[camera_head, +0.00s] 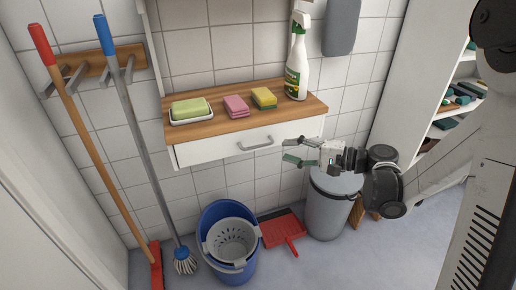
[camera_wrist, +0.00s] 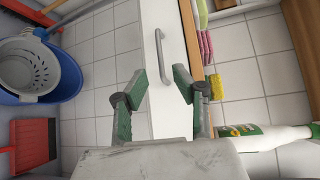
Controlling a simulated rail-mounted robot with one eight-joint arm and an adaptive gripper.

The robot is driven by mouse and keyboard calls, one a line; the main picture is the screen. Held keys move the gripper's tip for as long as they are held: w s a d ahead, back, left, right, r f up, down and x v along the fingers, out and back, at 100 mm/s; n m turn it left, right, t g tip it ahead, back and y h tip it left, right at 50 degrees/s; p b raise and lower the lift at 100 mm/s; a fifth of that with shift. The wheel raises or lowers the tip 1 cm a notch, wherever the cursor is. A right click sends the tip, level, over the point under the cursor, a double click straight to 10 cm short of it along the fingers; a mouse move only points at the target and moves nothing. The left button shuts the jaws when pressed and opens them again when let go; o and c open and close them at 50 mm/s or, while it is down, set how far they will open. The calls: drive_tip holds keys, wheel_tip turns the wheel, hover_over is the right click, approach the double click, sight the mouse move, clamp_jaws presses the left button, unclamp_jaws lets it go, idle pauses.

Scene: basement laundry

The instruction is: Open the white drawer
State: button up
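The white drawer (camera_head: 215,150) is under a wooden shelf top on the tiled wall, and it looks shut. Its grey bar handle (camera_head: 256,144) is at the middle of the front. My gripper (camera_head: 285,149) is to the right of the handle, in front of the drawer's right part, apart from the handle. In the wrist view the drawer (camera_wrist: 165,20) appears turned on its side, with the handle (camera_wrist: 164,58) ahead of my gripper (camera_wrist: 158,78). The two green-tipped fingers are spread with nothing between them.
On the wooden top (camera_head: 205,130) are a soap dish (camera_head: 191,110), pink sponges (camera_head: 236,106), a yellow sponge (camera_head: 264,98) and a spray bottle (camera_head: 297,65). Below are a blue bucket (camera_head: 213,217), a red dustpan (camera_head: 280,231) and a grey bin (camera_head: 327,210). A broom (camera_head: 95,150) and mop (camera_head: 150,150) hang left.

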sight(257, 146)
drive_tip(key=b+x, duration=0.2)
drive_tip(key=x, duration=0.8)
drive_tip(key=shift+w+a, duration=0.1)
drive_tip(key=shift+a, duration=0.15)
clamp_jaws()
